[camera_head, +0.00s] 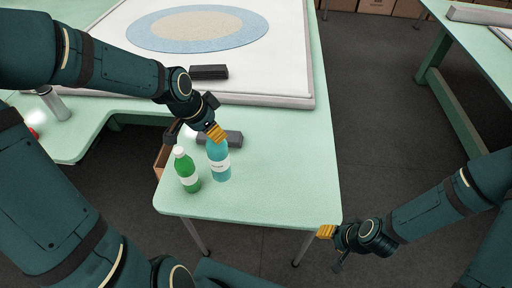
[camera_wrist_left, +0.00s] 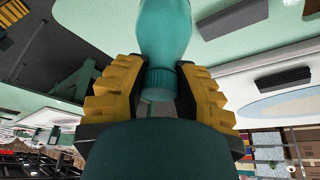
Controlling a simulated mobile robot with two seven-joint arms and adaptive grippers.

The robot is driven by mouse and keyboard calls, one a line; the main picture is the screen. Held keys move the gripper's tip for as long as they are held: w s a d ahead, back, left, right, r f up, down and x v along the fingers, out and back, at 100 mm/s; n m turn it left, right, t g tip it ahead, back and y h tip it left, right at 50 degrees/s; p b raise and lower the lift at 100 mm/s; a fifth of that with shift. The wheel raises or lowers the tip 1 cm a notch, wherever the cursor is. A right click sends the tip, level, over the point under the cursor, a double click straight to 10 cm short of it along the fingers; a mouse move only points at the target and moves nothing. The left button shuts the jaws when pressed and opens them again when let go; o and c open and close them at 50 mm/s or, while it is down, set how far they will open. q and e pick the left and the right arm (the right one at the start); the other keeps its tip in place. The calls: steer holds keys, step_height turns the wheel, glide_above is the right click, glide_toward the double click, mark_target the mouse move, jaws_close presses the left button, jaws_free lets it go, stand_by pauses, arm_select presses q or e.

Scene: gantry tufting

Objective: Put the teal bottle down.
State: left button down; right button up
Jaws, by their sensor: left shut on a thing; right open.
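The teal bottle (camera_head: 218,162) has a white label and is upright at the near part of the pale green table (camera_head: 270,195). My left gripper (camera_head: 216,133) is shut on its top, from above. In the left wrist view the teal bottle (camera_wrist_left: 164,30) has its ridged cap end between the two yellow fingers of the left gripper (camera_wrist_left: 158,88). I cannot tell whether its base touches the table. My right gripper (camera_head: 330,236) is open and empty, off the table's near right corner.
A green bottle (camera_head: 187,171) with a white cap stands close left of the teal bottle. A dark block (camera_head: 229,139) lies just behind it, and another dark block (camera_head: 208,72) lies on the white framed board (camera_head: 285,75). The table's right side is clear.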

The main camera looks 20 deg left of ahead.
mark_target(218, 154)
arm_select(q)
steer(key=shift+w+f, duration=0.1)
steer(key=shift+f, duration=0.15)
steer(key=f, duration=0.2)
steer(key=f+b, duration=0.1)
steer(key=f, duration=0.1)
steer(key=f+b, duration=0.1)
steer(key=f, duration=0.1)
steer(key=shift+s+f, duration=0.25)
steer(key=shift+f, duration=0.05)
step_height(218, 154, down, 2)
steer(key=shift+f+b, duration=0.2)
steer(key=shift+b, duration=0.2)
steer(key=shift+w+f, duration=0.15)
steer(key=shift+f, duration=0.05)
steer(key=shift+f, duration=0.1)
steer(key=c, duration=0.8)
jaws_free()
steer(key=shift+o, duration=0.2)
